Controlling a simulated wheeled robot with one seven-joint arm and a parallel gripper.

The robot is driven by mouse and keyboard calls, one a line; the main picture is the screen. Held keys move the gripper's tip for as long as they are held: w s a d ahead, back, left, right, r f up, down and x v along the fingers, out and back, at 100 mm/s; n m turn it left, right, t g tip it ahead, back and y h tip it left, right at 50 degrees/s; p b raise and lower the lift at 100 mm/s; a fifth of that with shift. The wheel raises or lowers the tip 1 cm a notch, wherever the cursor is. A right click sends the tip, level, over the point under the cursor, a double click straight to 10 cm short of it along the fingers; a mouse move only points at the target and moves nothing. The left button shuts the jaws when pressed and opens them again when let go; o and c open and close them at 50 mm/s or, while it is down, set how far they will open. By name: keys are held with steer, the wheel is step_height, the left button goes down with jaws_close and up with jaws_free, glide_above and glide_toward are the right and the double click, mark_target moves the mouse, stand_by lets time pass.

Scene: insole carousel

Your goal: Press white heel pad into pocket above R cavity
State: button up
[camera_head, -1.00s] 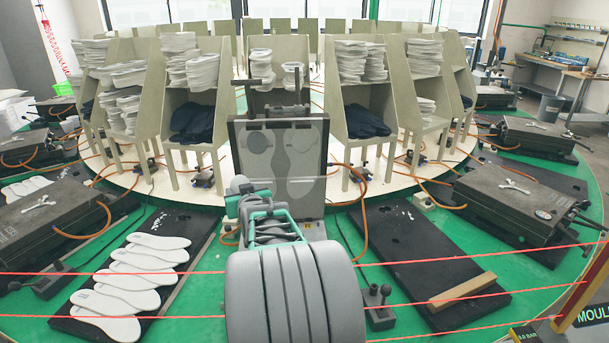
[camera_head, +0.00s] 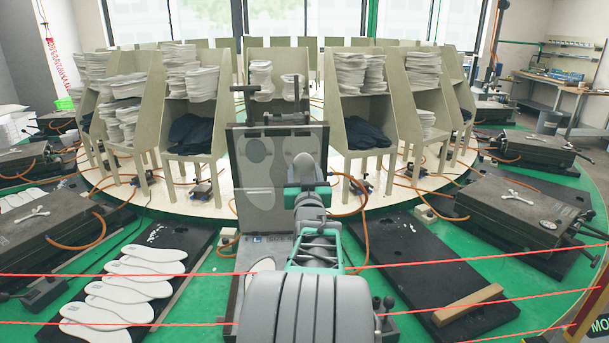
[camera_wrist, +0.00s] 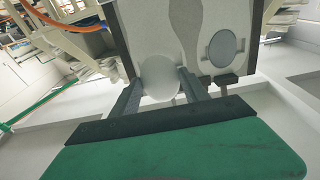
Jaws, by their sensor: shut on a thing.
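My gripper (camera_wrist: 159,84) is shut on the round white heel pad (camera_wrist: 160,78), which sits between its two dark fingers in the wrist view. The pad is in front of the pale, upright mould lid (camera_wrist: 145,22), over one cavity's round end; whether it touches cannot be told. A round grey pocket (camera_wrist: 222,48) shows to its right in the wrist view. In the head view the upright lid (camera_head: 236,205) shows a left cavity with a round end (camera_head: 258,151).
White insoles (camera_head: 130,285) lie on a black board at left. A wooden bar (camera_head: 468,305) lies on another black board at right. Shelf units with insole stacks (camera_head: 190,70) stand behind the lid. Red cords (camera_head: 450,262) cross the front. Closed moulds (camera_head: 515,205) stand either side.

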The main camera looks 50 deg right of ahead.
mark_target(301, 150)
steer(key=shift+w+d, duration=0.15)
steer(key=shift+b+x, duration=0.6)
steer(key=shift+x, duration=3.65)
steer(key=o, duration=1)
steer(key=b+v, duration=0.2)
steer(key=v, duration=0.6)
steer(key=shift+w, duration=0.1)
